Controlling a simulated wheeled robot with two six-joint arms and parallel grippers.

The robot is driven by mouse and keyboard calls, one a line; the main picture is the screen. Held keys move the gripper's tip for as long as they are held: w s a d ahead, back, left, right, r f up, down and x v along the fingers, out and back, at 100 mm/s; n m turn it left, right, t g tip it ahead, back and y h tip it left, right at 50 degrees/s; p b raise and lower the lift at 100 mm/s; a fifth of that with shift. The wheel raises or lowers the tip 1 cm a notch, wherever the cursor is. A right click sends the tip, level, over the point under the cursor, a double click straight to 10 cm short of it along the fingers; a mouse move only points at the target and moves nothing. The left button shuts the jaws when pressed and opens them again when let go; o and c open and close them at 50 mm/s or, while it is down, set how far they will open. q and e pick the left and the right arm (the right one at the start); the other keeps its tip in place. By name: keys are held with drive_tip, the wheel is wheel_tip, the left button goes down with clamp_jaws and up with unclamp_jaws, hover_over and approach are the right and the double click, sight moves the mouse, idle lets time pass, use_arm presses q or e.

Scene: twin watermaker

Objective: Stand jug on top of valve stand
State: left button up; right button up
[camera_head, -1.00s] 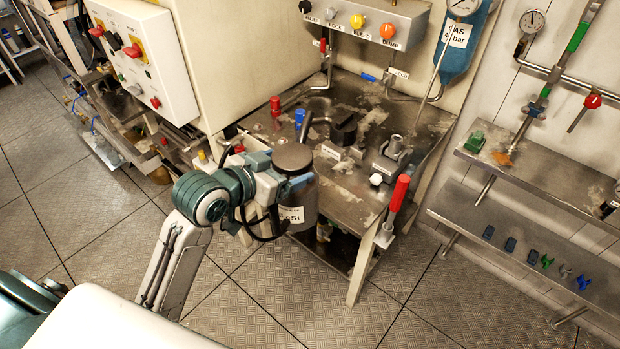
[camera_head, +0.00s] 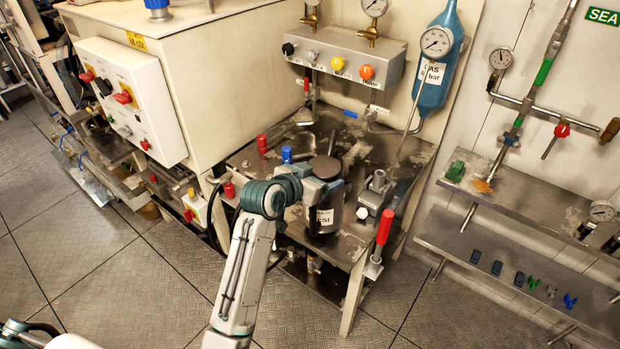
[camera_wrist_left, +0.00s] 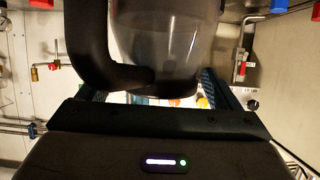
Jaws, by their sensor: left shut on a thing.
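The jug (camera_head: 325,212) is a dark grey cylinder with a round lid and a white label, roughly upright. My left gripper (camera_head: 312,190) is shut on it from the left side. In the left wrist view the jug (camera_wrist_left: 165,40) fills the top middle, with its thick dark handle (camera_wrist_left: 88,50) at the left, between my fingers. The valve stand (camera_head: 408,165) is a stained metal table against the wall. In the head view the jug overlaps the front part of its top. I cannot tell if its base touches. My right gripper is out of view.
A red-handled lever (camera_head: 384,228) stands at the stand's front right corner. Valve fittings (camera_head: 377,185) sit right of the jug; red (camera_head: 262,143) and blue (camera_head: 287,154) knobs sit behind left. A gauge panel (camera_head: 345,62) hangs above. Shelves (camera_head: 520,195) line the right wall.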

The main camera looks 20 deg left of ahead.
use_arm(q)
drive_tip(key=shift+f+p, duration=0.4)
drive_tip(key=shift+f, duration=1.05)
drive_tip(key=o, duration=1.9)
drive_tip(key=shift+s+f, duration=0.15)
drive_tip(key=shift+f, duration=0.1)
drive_tip(key=shift+r, duration=0.1)
drive_tip(key=b+v, duration=0.2)
drive_tip(key=v, duration=1)
